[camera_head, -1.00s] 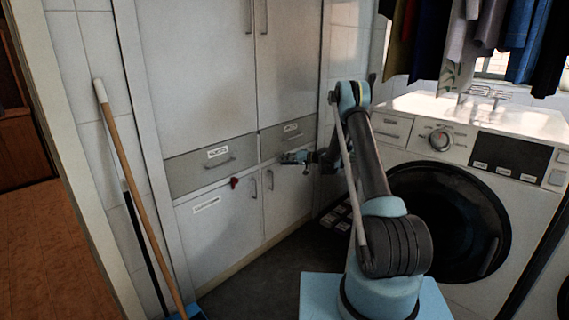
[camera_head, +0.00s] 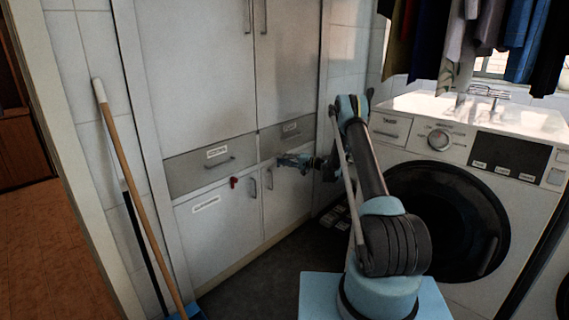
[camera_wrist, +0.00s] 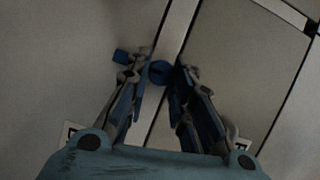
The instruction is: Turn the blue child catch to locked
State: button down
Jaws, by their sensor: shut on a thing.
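The blue child catch (camera_wrist: 158,73) shows in the wrist view as a round blue piece at the seam between two pale cabinet panels. A small blue block (camera_wrist: 120,57) shows left of the left finger; whether it joins the round piece behind the finger is hidden. My gripper (camera_wrist: 161,64) has one finger on each side of the round piece and is shut on the catch. In the head view my gripper (camera_head: 284,160) is at the cabinet front, near the right drawer's lower edge, and hides the catch. The catch's setting cannot be read.
A red catch (camera_head: 234,182) sits on the lower left door, left of my gripper. Door handles (camera_head: 253,188) stick out just below it. A washing machine (camera_head: 450,190) stands at the right. A broom (camera_head: 135,185) leans at the left.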

jog(key=shift+d+f, duration=0.1)
dwell(0.3)
jog(key=c, duration=1.4)
grip_release()
jog(key=v, duration=0.7)
jog(key=shift+d, duration=0.2)
